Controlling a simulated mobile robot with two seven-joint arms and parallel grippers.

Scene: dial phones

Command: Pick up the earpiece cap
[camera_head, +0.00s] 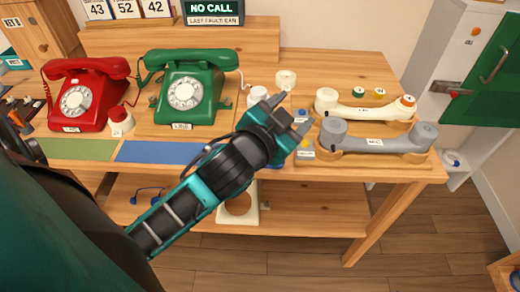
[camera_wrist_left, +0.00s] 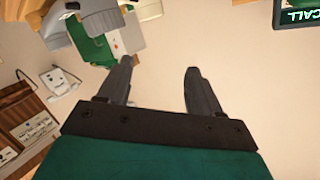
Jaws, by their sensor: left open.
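My left gripper (camera_head: 290,113) is open and empty, in front of the right part of the bench; its two fingers also stand apart in the left wrist view (camera_wrist_left: 160,85). I cannot tell for sure which part is the earpiece cap. Small round parts lie near the gripper: a cream ring-like part (camera_head: 285,78), a white cup-like part (camera_head: 257,96), partly hidden by my gripper, and small green (camera_head: 358,92) and yellow (camera_head: 379,92) pieces. A cream handset (camera_head: 365,108) and a grey handset (camera_head: 375,143) marked MIC rest on wooden cradles. My right gripper is not in view.
A red dial phone (camera_head: 85,95) and a green dial phone (camera_head: 190,88) stand on the wooden bench (camera_head: 415,172). A red-and-white part (camera_head: 120,121) stands beside the red phone. A blue mat (camera_head: 160,151) lies along the front edge. A green door (camera_head: 485,75) is at right.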

